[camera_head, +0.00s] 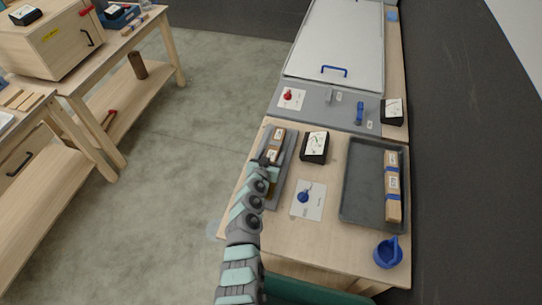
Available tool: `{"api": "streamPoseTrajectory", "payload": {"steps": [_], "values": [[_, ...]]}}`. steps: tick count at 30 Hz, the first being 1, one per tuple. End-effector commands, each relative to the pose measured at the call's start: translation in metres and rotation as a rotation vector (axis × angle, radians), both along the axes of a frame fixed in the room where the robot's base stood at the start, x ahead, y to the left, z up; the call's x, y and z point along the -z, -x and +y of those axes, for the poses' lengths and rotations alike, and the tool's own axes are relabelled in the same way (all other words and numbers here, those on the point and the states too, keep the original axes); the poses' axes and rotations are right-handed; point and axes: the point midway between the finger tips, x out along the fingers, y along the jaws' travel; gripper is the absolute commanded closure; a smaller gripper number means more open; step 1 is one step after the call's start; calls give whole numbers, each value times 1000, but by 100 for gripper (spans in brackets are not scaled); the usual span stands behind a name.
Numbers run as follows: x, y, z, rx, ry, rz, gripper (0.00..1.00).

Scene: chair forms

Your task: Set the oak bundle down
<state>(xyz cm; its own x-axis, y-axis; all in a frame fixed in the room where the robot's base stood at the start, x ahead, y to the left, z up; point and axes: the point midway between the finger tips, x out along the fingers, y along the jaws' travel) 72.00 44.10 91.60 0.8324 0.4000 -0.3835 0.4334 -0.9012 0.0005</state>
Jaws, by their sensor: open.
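A brown wood bundle (278,136) with pale labels lies on a narrow grey tray (291,152) at the left of the work table. My gripper (266,163) is open, over or beside the near part of this bundle; my arm covers part of the bundle and tray. Whether the fingers touch it cannot be told. A lighter wood bundle (394,207) with blue bands and a white label lies along the right side of a dark grey tray (360,190). The labels are too small to read, so which bundle is oak is unclear.
A black gauge (315,147) and a white card with a blue knob (304,196) stand between the trays. A blue cup (388,252) is at the near right corner. A large lidded box (335,45) with a blue handle fills the back. Bare tabletop surrounds the card.

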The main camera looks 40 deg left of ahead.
Motion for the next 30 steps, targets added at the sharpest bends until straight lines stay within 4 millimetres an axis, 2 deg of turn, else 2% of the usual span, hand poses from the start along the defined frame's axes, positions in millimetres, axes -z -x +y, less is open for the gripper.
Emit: {"api": "streamPoseTrajectory", "payload": {"steps": [8,30], "values": [[-6,8,-5,0,2,0,37],[-43,90,-44,0,1,0,37]]}}
